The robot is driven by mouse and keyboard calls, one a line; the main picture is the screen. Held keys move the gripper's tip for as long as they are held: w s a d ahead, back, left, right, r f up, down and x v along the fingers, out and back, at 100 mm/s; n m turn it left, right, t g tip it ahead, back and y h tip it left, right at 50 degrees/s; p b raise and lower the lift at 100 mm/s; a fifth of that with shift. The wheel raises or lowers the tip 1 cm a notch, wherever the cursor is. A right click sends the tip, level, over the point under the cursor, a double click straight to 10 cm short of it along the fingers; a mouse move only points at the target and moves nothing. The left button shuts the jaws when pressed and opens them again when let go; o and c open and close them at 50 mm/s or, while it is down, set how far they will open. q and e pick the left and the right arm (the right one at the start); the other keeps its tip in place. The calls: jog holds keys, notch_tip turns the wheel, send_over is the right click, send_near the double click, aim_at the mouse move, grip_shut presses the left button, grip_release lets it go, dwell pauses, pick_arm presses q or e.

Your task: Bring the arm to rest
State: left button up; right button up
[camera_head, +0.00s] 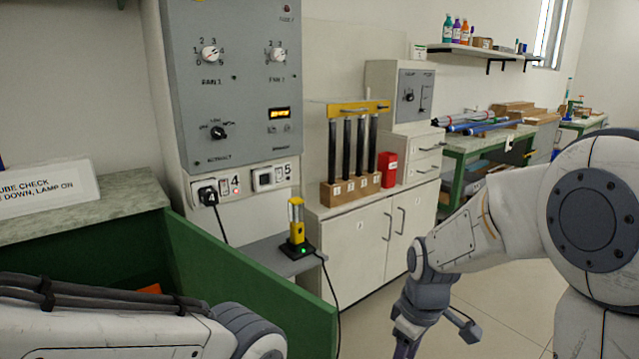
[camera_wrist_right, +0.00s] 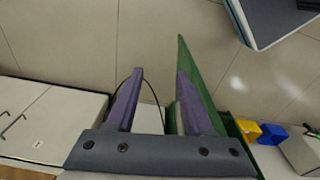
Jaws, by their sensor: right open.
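My right arm comes in from the right in the head view and hangs with its gripper (camera_head: 407,338) pointing down, in front of the white cabinet and over the floor. The wrist view shows the right gripper's two purple fingers (camera_wrist_right: 160,80) spread apart, with nothing between them but floor and a thin dark cable beyond. My left arm crosses the bottom left of the head view; its gripper is out of view.
A green-sided bench (camera_head: 250,275) stands at left. A yellow device (camera_head: 297,225) stands on a small grey shelf (camera_head: 262,252). Dark rods stand in a wooden block (camera_head: 350,190) on the white cabinet (camera_head: 365,245). Open floor (camera_head: 505,305) lies at right.

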jog(key=s+d+f+m+t, duration=0.25)
jog(key=s+m, duration=0.35)
jog(key=m, duration=0.3)
jog(key=s+a+r+n+g, duration=0.2)
jog(key=s+a+r+n, duration=0.15)
jog(key=s+a, duration=0.35)
jog(key=s+a+r+n+g, duration=0.1)
jog(key=s+a+r+n, duration=0.25)
jog(key=s+a, duration=0.3)
notch_tip(320, 180, up, 27)
jog(key=p, duration=2.7)
jog(key=shift+d+p, duration=0.15)
jog(key=shift+p, duration=0.2)
